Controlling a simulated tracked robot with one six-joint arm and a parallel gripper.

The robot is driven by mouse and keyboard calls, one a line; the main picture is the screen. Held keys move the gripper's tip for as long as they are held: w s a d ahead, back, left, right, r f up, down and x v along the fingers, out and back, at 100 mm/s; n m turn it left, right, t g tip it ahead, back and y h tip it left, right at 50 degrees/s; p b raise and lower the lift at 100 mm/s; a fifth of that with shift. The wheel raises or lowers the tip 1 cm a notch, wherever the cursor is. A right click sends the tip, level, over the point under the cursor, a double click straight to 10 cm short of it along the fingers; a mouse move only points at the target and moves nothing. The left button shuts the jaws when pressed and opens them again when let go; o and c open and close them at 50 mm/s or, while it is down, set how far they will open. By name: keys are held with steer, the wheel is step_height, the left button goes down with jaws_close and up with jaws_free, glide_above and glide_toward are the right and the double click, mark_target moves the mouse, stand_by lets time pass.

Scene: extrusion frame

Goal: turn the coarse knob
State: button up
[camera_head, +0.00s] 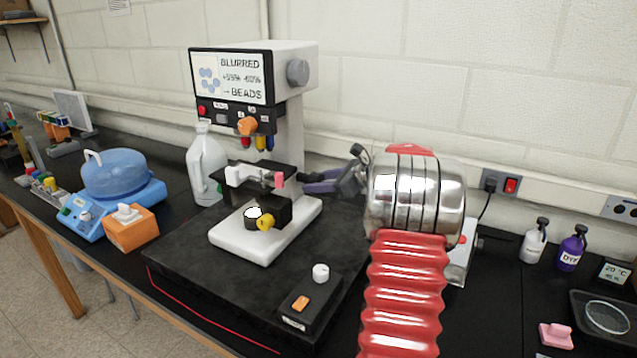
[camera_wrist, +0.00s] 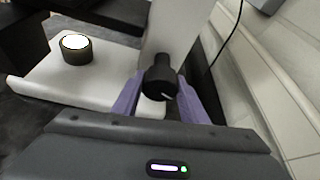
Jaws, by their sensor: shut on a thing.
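A microscope stands on a black pad, with a white base (camera_head: 247,239) and a screen (camera_head: 233,76) reading "BLURRED". In the wrist view a black knob (camera_wrist: 161,83) with a white mark on its face sticks out from the white column (camera_wrist: 175,35). My gripper (camera_head: 312,183) reaches in from the right at the microscope's lower column. In the wrist view the purple fingers of my gripper (camera_wrist: 160,96) stand on both sides of the knob, shut on it.
A white jug (camera_head: 206,165) stands left of the microscope. A small control box (camera_head: 308,303) sits at the pad's front right. An orange tissue box (camera_head: 131,230) and blue-lidded device (camera_head: 115,178) are farther left. The wall is close behind.

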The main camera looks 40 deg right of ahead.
steer(key=shift+m+y, duration=0.6)
steer(key=shift+m, duration=0.2)
steer(key=shift+r, duration=0.1)
steer(key=o, duration=1)
steer(key=shift+g, duration=0.3)
steer(key=v, duration=1.3)
steer(key=shift+s+d, duration=0.1)
steer(key=shift+s, duration=0.3)
